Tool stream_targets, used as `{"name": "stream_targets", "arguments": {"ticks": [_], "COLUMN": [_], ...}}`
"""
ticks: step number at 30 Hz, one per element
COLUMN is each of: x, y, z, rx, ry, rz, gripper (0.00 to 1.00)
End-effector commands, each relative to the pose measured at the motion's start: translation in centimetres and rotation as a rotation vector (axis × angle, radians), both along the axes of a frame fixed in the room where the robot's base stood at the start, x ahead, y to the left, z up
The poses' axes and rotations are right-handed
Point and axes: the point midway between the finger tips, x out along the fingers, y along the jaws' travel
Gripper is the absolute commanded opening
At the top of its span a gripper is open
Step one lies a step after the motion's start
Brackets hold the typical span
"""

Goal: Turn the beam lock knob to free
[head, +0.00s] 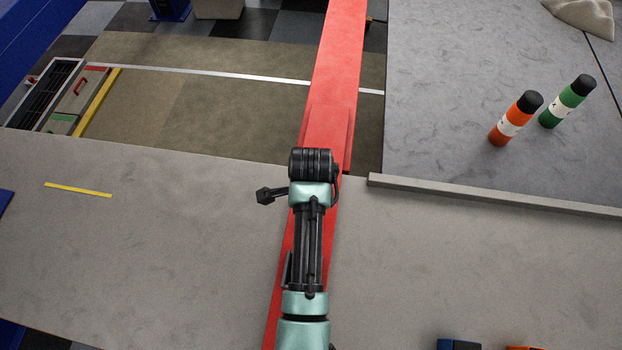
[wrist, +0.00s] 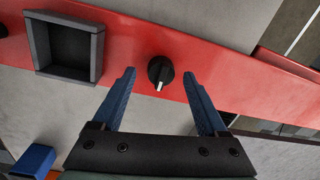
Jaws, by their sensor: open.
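The beam lock knob (wrist: 160,71) is a round black knob with a white pointer mark, on the face of the red beam (wrist: 225,90) in the wrist view. The mark points toward the bottom of the picture. My gripper (wrist: 160,76) is open, its two blue fingers on either side of the knob in the picture, with clear gaps. How far the fingertips are from the beam is hard to tell. In the head view the red beam (head: 337,60) runs up the picture under my arm. The knob and fingers are hidden there.
A black square open box (wrist: 64,50) sits on the beam left of the knob. A blue block (wrist: 33,160) is at lower left.

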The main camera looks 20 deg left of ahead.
Motion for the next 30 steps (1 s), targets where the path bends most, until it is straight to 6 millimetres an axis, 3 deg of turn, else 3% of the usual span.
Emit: {"name": "stream_targets", "arguments": {"ticks": [6, 14, 27, 30], "x": [0.1, 0.1, 0.1, 0.1], "y": [0.0, 0.0, 0.0, 0.0], "z": [-1.4, -1.5, -1.5, -1.5], "rx": [0.001, 0.001, 0.001, 0.0], "ry": [-0.001, -0.002, -0.001, -0.001], "rz": [-0.001, 0.0, -0.001, 0.0], "gripper": [0.76, 0.76, 0.0, 0.0]}}
